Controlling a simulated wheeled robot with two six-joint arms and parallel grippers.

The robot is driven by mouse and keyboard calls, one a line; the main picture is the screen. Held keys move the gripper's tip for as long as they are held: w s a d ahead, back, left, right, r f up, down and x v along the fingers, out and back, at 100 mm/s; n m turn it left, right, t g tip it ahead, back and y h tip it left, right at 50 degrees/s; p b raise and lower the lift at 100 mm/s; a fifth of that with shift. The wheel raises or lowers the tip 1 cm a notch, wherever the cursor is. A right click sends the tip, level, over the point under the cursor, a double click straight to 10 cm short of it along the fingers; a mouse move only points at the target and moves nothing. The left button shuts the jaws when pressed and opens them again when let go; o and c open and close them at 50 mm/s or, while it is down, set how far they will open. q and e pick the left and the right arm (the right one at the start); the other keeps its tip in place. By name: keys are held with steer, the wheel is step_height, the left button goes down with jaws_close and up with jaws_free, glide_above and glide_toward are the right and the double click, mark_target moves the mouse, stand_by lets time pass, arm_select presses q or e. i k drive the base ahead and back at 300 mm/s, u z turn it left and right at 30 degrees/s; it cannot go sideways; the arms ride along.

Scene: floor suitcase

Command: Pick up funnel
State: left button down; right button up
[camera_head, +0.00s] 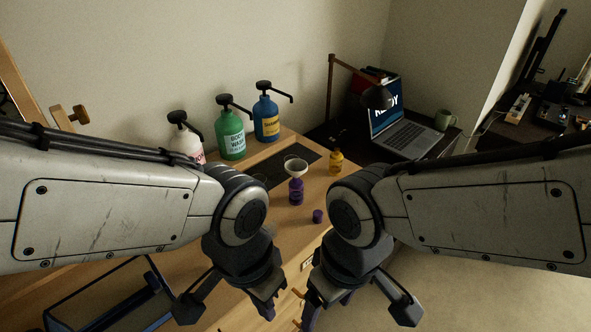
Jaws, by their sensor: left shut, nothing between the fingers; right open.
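A pale, wide-mouthed funnel (296,165) sits upright in the neck of a small purple bottle (296,192) on the wooden table. My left gripper (267,309) is low in the picture, nearer to me than the funnel, shut and empty. My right gripper (312,315) is beside it on the right, open and empty, and its fingers are partly cut off by the picture's lower edge. Neither gripper touches the funnel.
White (187,142), green (230,134) and blue (266,119) pump bottles stand at the back. A small yellow bottle (336,162) and a purple cap (318,216) are near the funnel. A laptop (405,136), lamp (376,97) and mug (444,120) are on a dark desk.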

mark_target(297, 168)
steer(key=z, duration=1.9)
steer(key=i, duration=1.25)
steer(key=u, duration=3.35)
